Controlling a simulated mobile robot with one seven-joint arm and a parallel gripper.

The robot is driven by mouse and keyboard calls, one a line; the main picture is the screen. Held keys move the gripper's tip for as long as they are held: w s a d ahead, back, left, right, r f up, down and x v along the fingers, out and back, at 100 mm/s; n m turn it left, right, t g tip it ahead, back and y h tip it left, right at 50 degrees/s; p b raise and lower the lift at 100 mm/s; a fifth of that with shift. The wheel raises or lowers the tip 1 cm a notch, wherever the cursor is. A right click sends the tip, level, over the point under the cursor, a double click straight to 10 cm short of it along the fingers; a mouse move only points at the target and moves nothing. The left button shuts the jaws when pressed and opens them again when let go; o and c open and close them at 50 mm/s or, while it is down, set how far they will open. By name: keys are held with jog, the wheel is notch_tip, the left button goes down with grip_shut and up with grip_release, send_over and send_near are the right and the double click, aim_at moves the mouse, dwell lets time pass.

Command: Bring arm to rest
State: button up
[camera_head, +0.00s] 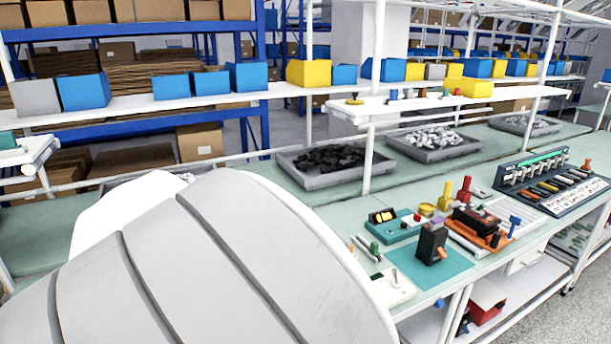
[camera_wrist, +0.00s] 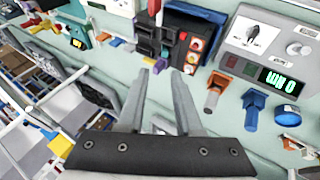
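My gripper (camera_wrist: 160,75) shows in the wrist view with two grey fingers apart. No object is visibly held between them; parts of the bench equipment show beyond the tips. In the head view a pale grey rounded part of my arm fills the lower left, and my gripper is not visible there. A dark breaker-like block (camera_head: 432,243) with an orange lever stands upright on a teal mat (camera_head: 405,262) on the bench.
The wrist view shows a grey meter (camera_wrist: 262,45) with a green display, a black panel (camera_wrist: 180,40) with round buttons, and orange and blue plugs. In the head view, grey trays (camera_head: 335,165) line the bench back, and white uprights and a shelf (camera_head: 450,100) rise above it.

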jog(key=s+d+r+m+g+y, duration=0.1)
jog(key=s+d+r+m, duration=0.1)
jog(key=d, duration=0.8)
jog(key=s+d+r+m+g+y, duration=0.1)
jog(key=d+r+m+g, duration=0.1)
jog(key=d, duration=0.7)
jog(key=s+d+r+m+t, duration=0.2)
jog(key=s+d+r, duration=0.1)
jog(key=s+d, duration=1)
jog(key=s, duration=0.2)
jog(key=shift+s+m+y, duration=0.3)
jog(key=shift+s+m, duration=0.05)
jog(key=shift+m, duration=0.05)
jog(key=shift+r, duration=0.1)
